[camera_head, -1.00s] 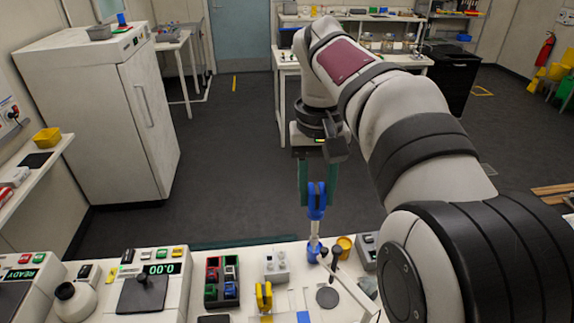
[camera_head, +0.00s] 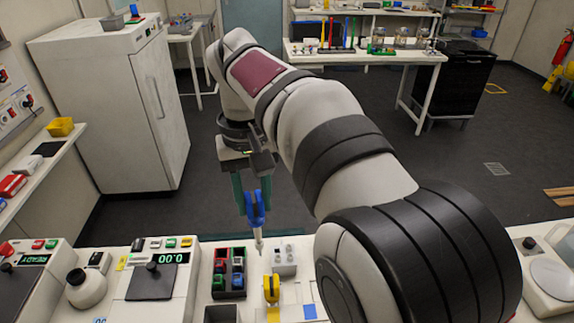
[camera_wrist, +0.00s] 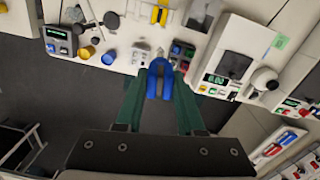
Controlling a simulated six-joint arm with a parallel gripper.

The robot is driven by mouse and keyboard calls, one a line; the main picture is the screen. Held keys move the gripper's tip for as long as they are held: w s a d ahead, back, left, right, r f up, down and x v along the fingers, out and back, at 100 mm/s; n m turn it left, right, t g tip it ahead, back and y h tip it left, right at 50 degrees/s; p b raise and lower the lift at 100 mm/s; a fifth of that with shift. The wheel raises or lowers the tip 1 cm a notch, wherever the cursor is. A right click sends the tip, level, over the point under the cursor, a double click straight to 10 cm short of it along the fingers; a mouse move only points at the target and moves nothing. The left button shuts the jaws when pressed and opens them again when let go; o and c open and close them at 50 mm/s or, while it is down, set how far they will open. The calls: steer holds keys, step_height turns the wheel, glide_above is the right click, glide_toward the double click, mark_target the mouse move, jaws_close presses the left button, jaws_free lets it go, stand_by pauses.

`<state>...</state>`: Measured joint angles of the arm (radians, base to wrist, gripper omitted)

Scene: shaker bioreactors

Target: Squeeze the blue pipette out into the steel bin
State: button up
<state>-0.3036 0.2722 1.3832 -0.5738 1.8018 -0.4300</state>
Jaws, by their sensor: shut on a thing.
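My gripper (camera_head: 254,205) has two green fingers shut on the blue pipette (camera_head: 256,210). The pipette hangs upright, blue grip at the top and pale tip pointing down, above the far part of the white bench. In the wrist view the pipette's blue loop (camera_wrist: 160,80) sits between the fingers. A grey open box, which looks like the steel bin (camera_head: 221,314), is cut off by the bottom edge of the head view. It also shows at the top of the wrist view (camera_wrist: 204,13). The pipette is apart from it, and its inside is mostly hidden.
A dark holder (camera_head: 229,270) with coloured pieces stands close to the pipette tip. A light block (camera_head: 284,259) and a yellow item (camera_head: 271,289) are to its right. A balance (camera_head: 152,282) stands left. My arm hides the bench's right middle.

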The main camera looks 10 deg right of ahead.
steer(key=s+a+f+n, duration=0.4)
steer(key=s+a+f, duration=0.3)
steer(key=a+f, duration=0.2)
steer(key=shift+f, duration=1)
steer(key=shift+s+f, duration=0.1)
steer(key=shift+f, duration=0.45)
steer(key=shift+o, duration=0.6)
jaws_close()
steer(key=shift+r, duration=0.1)
